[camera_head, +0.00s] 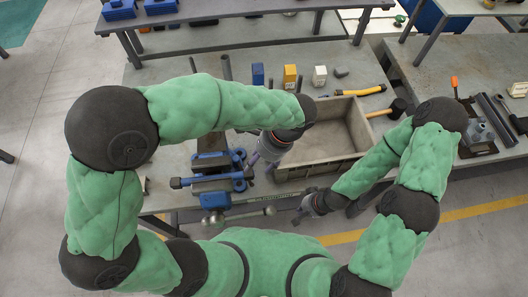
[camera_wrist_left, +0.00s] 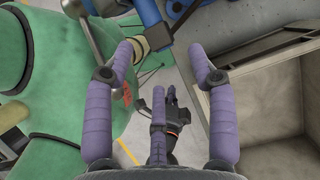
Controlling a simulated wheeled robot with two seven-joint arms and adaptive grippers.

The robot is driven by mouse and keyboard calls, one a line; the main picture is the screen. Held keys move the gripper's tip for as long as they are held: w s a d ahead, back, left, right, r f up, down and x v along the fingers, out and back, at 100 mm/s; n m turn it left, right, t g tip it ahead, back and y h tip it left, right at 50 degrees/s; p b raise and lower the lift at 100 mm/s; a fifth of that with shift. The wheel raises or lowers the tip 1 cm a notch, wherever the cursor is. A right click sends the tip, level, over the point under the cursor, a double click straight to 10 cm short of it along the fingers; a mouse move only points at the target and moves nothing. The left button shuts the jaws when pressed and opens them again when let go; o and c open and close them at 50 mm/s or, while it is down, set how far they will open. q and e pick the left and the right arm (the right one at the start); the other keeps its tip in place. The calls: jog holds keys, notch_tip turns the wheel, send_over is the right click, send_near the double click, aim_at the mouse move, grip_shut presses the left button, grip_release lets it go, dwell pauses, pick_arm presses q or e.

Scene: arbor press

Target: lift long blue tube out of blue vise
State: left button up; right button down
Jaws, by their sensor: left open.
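The blue vise (camera_head: 211,164) is fixed at the bench's front edge, left of the grey crate. A blue bar (camera_head: 209,179) lies crosswise over it, its left end sticking out; it looks like the long blue tube, but I cannot tell for sure. My left gripper (camera_head: 262,164) is open and empty, fingers pointing down just right of the vise, apart from the bar. In the left wrist view its fingers (camera_wrist_left: 160,62) are spread, with blue vise parts (camera_wrist_left: 150,18) beyond them at the top. My right gripper (camera_head: 301,214) is low by the crate's front; its fingers are unclear.
The grey crate (camera_head: 318,167) stands close right of my left gripper. Blue, yellow and white blocks (camera_head: 290,77) stand behind it. The vise handle (camera_head: 240,214) sticks out in front.

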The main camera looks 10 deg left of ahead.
aim_at(250, 172)
pick_arm(q)
jog(key=shift+b+x, duration=0.3)
jog(key=shift+x, duration=2.85)
jog(key=shift+d, duration=0.1)
jog(key=shift+c, duration=0.3)
grip_shut()
